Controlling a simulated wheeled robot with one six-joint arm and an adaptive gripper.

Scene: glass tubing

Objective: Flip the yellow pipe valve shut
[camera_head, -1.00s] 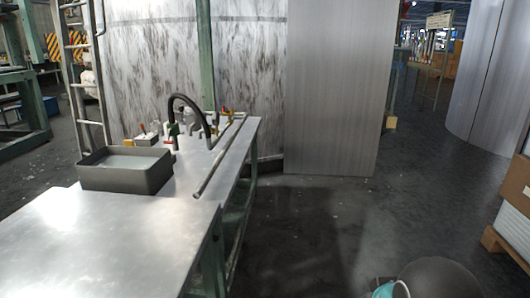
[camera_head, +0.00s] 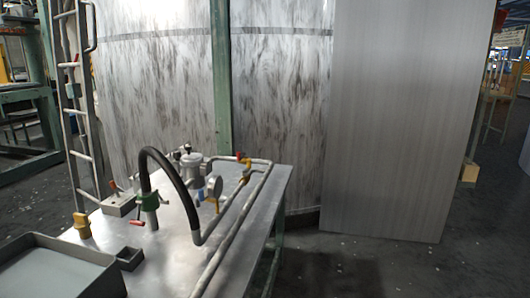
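On the far part of the metal bench, a small yellow fitting (camera_head: 245,163) with a red part beside it sits on the grey pipework (camera_head: 250,200). Another yellow piece (camera_head: 217,205) shows below the round gauge (camera_head: 214,186). A larger yellow block-shaped piece (camera_head: 82,225) stands apart at the bench's left edge. All are small in the picture, so I cannot tell which is the pipe valve or how its handle is turned. My gripper is not in view.
A black curved hose (camera_head: 175,180) rises over the bench (camera_head: 175,262). A grey tray (camera_head: 62,272) and a small dark box (camera_head: 130,257) stand in front. A tall grey panel (camera_head: 400,120) stands behind right. Dark floor (camera_head: 350,268) is clear at the right.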

